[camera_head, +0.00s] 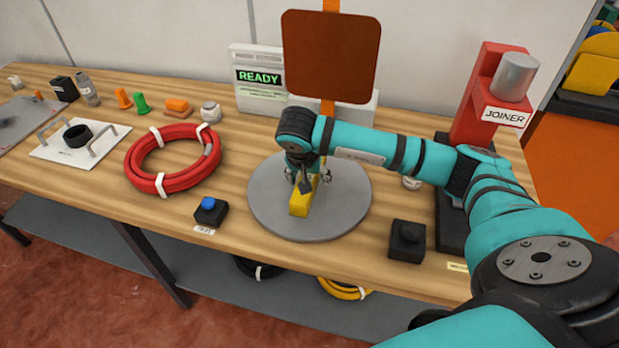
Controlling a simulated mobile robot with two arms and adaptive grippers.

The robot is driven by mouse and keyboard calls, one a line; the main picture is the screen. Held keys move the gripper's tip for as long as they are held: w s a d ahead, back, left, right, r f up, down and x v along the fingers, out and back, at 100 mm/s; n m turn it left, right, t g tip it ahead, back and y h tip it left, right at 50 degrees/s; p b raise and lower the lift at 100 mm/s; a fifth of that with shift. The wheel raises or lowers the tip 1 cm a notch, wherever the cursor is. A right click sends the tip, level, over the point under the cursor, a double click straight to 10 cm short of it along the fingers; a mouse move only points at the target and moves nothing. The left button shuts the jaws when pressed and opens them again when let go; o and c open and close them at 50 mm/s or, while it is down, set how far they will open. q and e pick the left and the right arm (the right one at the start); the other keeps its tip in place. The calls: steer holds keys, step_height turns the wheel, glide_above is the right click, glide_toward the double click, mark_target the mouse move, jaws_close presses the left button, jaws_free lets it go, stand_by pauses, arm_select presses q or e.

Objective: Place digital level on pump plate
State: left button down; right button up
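A yellow bar-shaped block (300,204), which looks like the digital level, is on or just above a grey round plate (345,213) in the middle of the bench. My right gripper (308,182) points down over the block's far end, with its fingers around that end. The gripper hides part of the block, and I cannot tell whether the fingers press on it. A white plate (103,138) with two metal handles and a black ring lies at the left; its label is too small to read, so I cannot tell which plate is the pump plate. My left gripper is not in view.
A coiled red hose (135,167) lies left of the round plate. A blue-button box (210,211) and a black-knob box (407,240) stand near the front edge. A red JOINER machine (475,100) stands right. A READY display (258,78) and brown panel (331,56) stand behind.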

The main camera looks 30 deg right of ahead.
jaws_close()
steer(key=shift+r, duration=0.1)
